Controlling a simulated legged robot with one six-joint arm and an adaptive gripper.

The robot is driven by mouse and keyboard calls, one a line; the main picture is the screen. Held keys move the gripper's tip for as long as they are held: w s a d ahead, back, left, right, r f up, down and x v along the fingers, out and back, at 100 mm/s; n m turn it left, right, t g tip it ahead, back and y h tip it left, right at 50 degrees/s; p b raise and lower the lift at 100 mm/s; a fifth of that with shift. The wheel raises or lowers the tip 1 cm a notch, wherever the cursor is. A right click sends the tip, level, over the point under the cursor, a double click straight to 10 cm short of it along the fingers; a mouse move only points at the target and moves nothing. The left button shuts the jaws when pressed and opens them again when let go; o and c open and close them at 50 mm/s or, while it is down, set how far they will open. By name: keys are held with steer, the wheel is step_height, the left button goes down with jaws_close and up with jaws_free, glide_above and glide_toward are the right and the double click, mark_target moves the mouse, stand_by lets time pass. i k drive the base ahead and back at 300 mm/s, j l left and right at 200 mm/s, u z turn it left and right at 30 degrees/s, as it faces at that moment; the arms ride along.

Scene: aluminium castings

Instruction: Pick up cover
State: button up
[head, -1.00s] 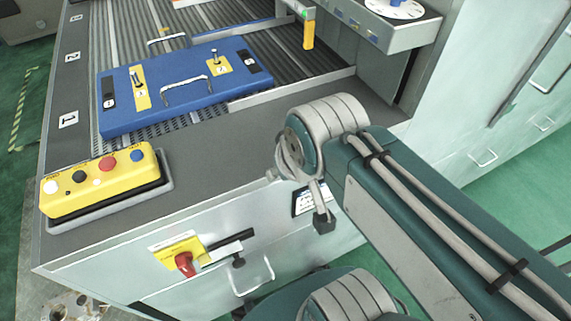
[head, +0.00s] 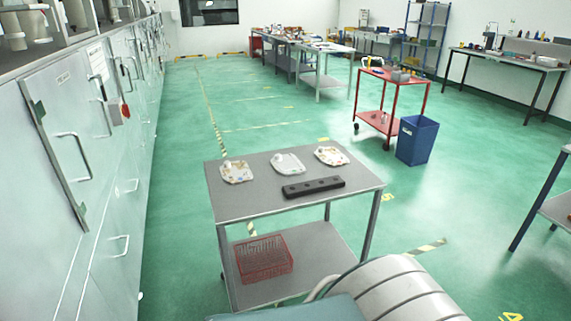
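A small grey two-level table (head: 245,205) stands ahead in the head view. Three flat, pale pieces lie along its far side: a left one (head: 236,172), a middle one (head: 287,163) and a right one (head: 331,156). The left and right ones have brownish patches; the middle one looks plainer. I cannot tell which, if any, is the cover. A long dark bar (head: 313,188) with several round marks on top lies nearer the front right. My gripper is not in view; only part of my arm shows at the bottom.
A red wire basket (head: 264,259) sits on the table's lower shelf. Metal cabinets (head: 75,170) line the left. A red cart (head: 385,97) and a blue bin (head: 416,140) stand farther back. Green floor (head: 180,215) is free between cabinets and table.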

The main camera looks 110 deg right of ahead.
mark_target(288, 165)
steer(key=k+z, duration=0.35)
steer(key=k+l+z, duration=0.15)
steer(key=k+z, duration=0.25)
steer(key=i+z, duration=0.1)
steer(key=z, duration=2.65)
steer(key=i+j, duration=0.25)
steer(key=i, duration=0.15)
steer(key=i+j+u, duration=0.15)
steer(key=i+j, duration=0.15)
steer(key=i+j+z, duration=0.75)
steer(key=k, duration=0.1)
